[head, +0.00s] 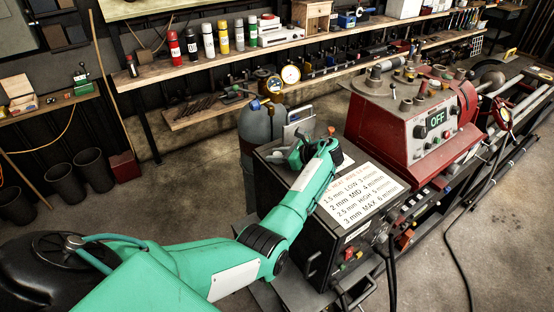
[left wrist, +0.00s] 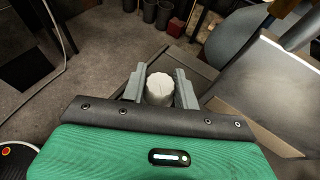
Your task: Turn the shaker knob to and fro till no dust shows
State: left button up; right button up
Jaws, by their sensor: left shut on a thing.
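A pale, ribbed round knob (left wrist: 160,92) sits between the two grey fingers of my left gripper (left wrist: 159,78) in the left wrist view. The fingers press on its sides, and I take it for the shaker knob. In the head view my green left arm reaches to the far end of the dark machine box (head: 287,205), where the left gripper (head: 296,157) is low over its top. The knob is hidden there by my wrist. I cannot make out any dust in either view. My right gripper is in neither view.
A white card of wire sizes (head: 362,194) lies on the box top. A red lathe headstock (head: 400,130) with an "OFF" display stands to the right. A grey cylinder (head: 257,125) stands behind the box. Shelves (head: 210,68) with bottles line the back wall. Cables hang at the box's right.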

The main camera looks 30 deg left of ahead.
pick_arm(q)
jog(key=n+g+h+b, duration=0.1)
jog(key=n+g+b, duration=0.2)
jog(key=shift+f, duration=0.2)
jog(key=shift+r+n+g+h+b, duration=0.1)
jog(key=shift+n+g+h+b, duration=0.4)
jog(key=shift+n+g+b, duration=0.5)
jog(key=o, duration=1)
jog(key=shift+r, duration=0.15)
